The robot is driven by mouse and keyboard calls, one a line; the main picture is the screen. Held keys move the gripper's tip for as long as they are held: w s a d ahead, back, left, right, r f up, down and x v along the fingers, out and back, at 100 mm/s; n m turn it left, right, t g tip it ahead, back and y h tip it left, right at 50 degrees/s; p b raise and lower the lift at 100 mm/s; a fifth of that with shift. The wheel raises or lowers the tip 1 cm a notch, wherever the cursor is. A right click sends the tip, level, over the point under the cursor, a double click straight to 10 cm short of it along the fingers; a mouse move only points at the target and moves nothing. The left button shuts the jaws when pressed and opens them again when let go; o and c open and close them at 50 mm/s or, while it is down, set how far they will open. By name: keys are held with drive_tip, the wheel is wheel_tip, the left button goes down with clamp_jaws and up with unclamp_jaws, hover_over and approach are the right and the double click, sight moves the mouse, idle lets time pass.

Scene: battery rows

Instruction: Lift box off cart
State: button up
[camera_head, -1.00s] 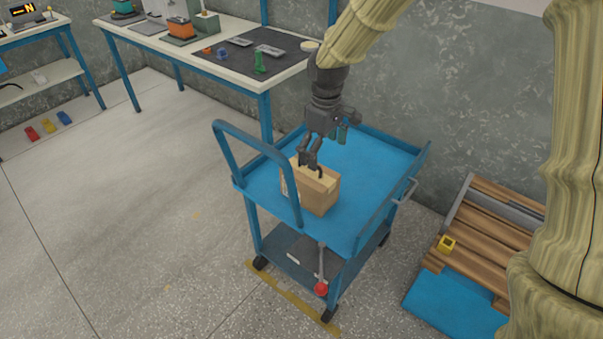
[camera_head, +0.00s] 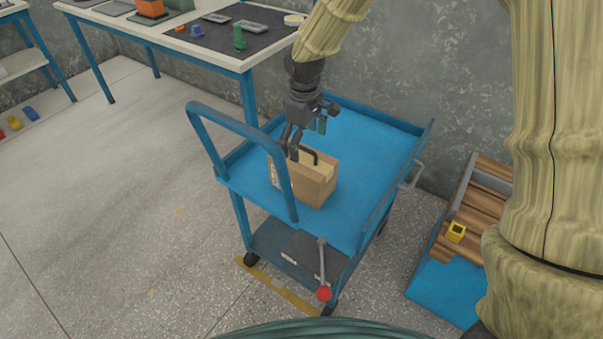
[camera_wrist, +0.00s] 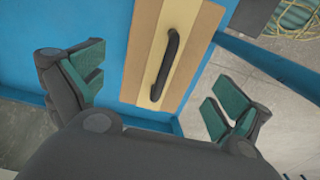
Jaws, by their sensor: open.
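A brown cardboard box (camera_head: 318,186) with a black handle on its top stands on the top shelf of the blue cart (camera_head: 362,146). In the wrist view the box (camera_wrist: 142,62) lies beyond the fingers, with its handle (camera_wrist: 166,65) between and ahead of them. My gripper (camera_head: 291,150) hangs just above the box's left end and is open. The head view does not show clearly whether a finger touches the box.
The cart's push handle (camera_head: 243,128) rises in front of the box at left. A lever with a red knob (camera_head: 323,293) stands by the lower shelf. A workbench (camera_head: 217,49) is behind left, a wooden pallet (camera_head: 490,185) right. The shelf behind the box is clear.

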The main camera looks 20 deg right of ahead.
sight(303, 158)
wheel_tip(303, 158, down, 8)
drive_tip(key=shift+s+a+f+b, duration=0.1)
drive_tip(key=shift+b, duration=0.3)
drive_tip(key=c, duration=1.7)
drive_tip(key=shift+c, duration=0.8)
drive_tip(key=shift+r, duration=0.25)
